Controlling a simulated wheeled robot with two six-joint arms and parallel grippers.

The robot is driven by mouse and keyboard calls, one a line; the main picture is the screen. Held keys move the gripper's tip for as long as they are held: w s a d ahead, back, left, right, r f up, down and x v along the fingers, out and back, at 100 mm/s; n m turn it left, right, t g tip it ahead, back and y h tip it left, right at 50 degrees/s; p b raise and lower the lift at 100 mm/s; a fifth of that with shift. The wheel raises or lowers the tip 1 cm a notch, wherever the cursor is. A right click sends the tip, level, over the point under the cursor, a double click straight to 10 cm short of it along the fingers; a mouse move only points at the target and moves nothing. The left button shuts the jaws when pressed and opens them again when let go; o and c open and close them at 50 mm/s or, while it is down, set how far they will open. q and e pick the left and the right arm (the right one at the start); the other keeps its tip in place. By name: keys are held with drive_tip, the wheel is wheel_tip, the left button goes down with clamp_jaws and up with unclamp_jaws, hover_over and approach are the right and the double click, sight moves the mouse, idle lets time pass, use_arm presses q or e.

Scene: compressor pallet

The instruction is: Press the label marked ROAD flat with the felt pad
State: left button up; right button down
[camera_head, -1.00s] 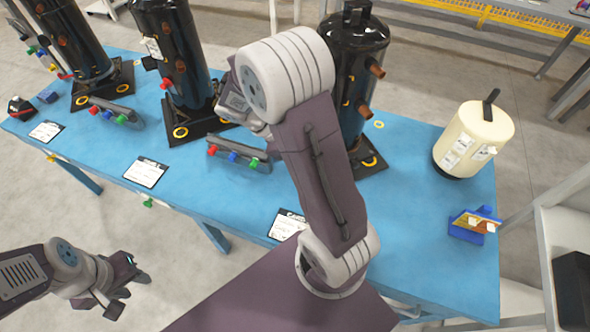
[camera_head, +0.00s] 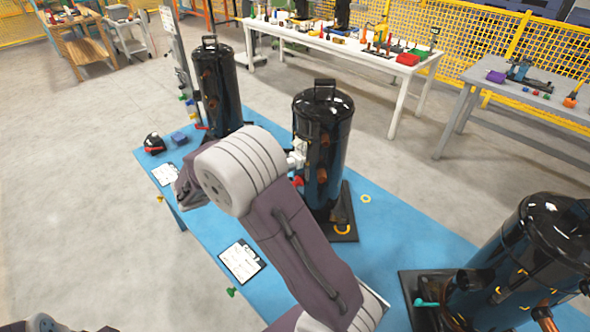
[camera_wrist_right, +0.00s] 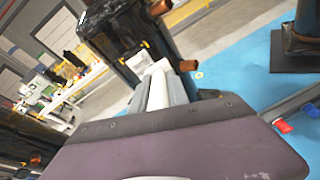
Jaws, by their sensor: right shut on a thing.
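A black compressor (camera_head: 322,130) stands upright in the middle of the head view, with a small white label (camera_head: 299,147) on its left side. I cannot read ROAD on it. My right gripper (camera_head: 290,161) is at that side of the compressor, mostly hidden behind my own arm. In the right wrist view, a pale block (camera_wrist_right: 157,86), probably the felt pad, lies between the fingers, close to a black compressor. I cannot tell whether it touches the label. My left arm shows only as slivers at the bottom left of the head view; its fingers are cut off.
Other black compressors stand at the back left (camera_head: 216,85) and front right (camera_head: 535,250) of the blue table (camera_head: 385,225). White printed cards (camera_head: 242,261) lie along its near edge. A red valve (camera_head: 297,181) sticks out below the label. A white bench (camera_head: 340,45) stands behind.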

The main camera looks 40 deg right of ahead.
drive_tip(key=shift+w+d+n+t+h, duration=0.25)
drive_tip(key=shift+w+d+t+h, duration=0.15)
drive_tip(key=shift+w+h, duration=0.25)
drive_tip(key=shift+w+d+n+t+h, duration=0.25)
drive_tip(key=shift+w+d+t+h, duration=0.2)
drive_tip(key=shift+h, duration=0.3)
drive_tip(key=shift+d, duration=0.35)
idle(0.6)
drive_tip(key=shift+w+a, duration=0.1)
drive_tip(key=shift+a, duration=0.1)
drive_tip(key=a, duration=0.3)
drive_tip(key=shift+s+p, duration=0.2)
drive_tip(key=shift+p, duration=0.2)
drive_tip(key=shift+d+f, duration=0.1)
